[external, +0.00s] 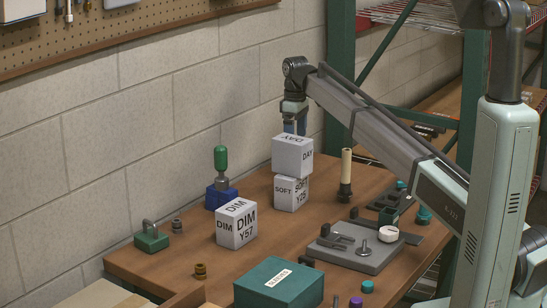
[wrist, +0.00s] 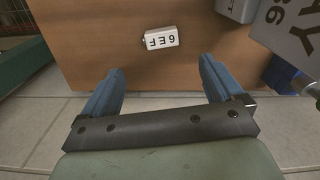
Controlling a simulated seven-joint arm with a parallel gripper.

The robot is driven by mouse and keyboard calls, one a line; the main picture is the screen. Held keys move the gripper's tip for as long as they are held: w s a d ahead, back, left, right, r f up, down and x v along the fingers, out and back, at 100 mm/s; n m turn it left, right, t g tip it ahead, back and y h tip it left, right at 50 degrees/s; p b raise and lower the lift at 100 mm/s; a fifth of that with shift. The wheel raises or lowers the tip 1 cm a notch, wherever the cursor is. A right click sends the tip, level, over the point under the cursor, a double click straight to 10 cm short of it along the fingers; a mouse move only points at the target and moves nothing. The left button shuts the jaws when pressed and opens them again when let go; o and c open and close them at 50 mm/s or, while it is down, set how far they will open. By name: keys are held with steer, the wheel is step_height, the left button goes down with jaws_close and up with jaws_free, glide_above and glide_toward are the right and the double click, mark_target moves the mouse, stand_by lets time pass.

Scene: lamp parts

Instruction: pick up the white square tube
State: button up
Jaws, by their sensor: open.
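A small white block (wrist: 161,39) with black characters on its face lies on the table in the wrist view. It looks like the white square tube, but I cannot see whether it is hollow. I cannot make it out in the external view, where stacked boxes may hide it. My gripper (wrist: 160,70) is open and empty, with its blue fingers spread to either side of and short of the block in the picture. In the external view my gripper (external: 295,120) points down behind the DAY box, which covers its fingertips.
The white DAY box (external: 293,155) rests on the SOFT box (external: 291,193); the DAY box (wrist: 292,35) is close on the right in the wrist view. A DIM box (external: 237,223), a green bulb on a blue base (external: 221,195) and a grey fixture (external: 358,245) stand nearby.

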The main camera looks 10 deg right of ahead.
step_height(320, 180, down, 13)
steer(key=shift+a+r, duration=0.15)
stand_by(0.5)
steer(key=shift+c, duration=0.2)
steer(key=shift+s, duration=0.1)
steer(key=c, duration=1.1)
